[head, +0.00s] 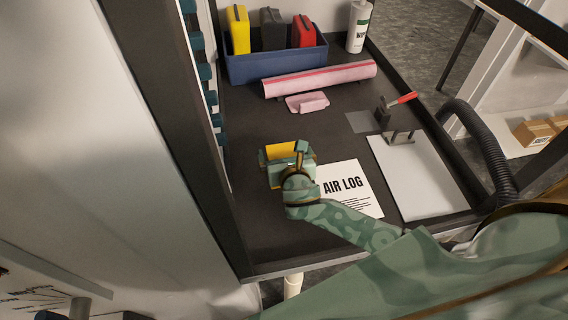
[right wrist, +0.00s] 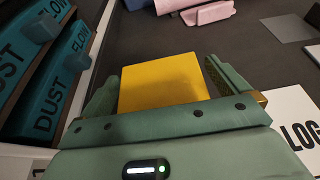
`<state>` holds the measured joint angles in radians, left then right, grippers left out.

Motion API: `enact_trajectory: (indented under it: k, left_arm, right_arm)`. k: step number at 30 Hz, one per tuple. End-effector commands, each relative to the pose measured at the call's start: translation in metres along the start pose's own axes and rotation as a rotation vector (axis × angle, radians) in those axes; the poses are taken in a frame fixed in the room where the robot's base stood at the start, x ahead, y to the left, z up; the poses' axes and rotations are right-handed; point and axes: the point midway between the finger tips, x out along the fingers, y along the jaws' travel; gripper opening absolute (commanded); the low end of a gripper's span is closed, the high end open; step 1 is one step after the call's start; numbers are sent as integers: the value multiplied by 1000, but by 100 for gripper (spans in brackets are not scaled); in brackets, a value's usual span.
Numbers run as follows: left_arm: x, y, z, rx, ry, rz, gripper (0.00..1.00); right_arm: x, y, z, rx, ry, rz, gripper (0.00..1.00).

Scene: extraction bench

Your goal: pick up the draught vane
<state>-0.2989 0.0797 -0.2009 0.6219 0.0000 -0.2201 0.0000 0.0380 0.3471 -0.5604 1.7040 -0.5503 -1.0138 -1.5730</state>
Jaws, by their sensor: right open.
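The draught vane appears to be the flat yellow piece (head: 283,149) on the dark bench, left of the air log sheet. In the right wrist view the yellow piece (right wrist: 162,84) shows as a plain panel between the two fingers, with its lower part hidden by the gripper body. My right gripper (head: 288,160) is open, with one finger to each side of the yellow piece. In the right wrist view the right gripper (right wrist: 160,72) shows a gap beside the piece at the right finger; contact at the left finger is unclear. My left gripper is not in view.
The air log sheet (head: 345,188) lies close right of my gripper. Teal labelled panels (right wrist: 38,60) line the left side.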

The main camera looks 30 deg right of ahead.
Motion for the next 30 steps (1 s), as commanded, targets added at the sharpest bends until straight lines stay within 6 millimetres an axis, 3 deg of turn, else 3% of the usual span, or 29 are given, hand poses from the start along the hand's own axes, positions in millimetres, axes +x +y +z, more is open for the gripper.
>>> enact_trajectory:
  k: [1,7,8,17,23,30]
  left_arm:
    - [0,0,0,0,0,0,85]
    - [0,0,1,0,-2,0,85]
    - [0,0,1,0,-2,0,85]
    - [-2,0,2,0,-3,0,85]
    - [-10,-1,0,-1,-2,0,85]
    - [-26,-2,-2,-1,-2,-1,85]
  right_arm:
    - [0,0,0,0,0,0,100]
    - [0,0,0,0,0,0,44]
    - [0,0,0,0,-1,0,42]
    - [-2,0,4,0,-1,1,42]
    - [-10,0,28,2,-3,1,42]
    - [-56,-29,67,-2,-2,1,42]
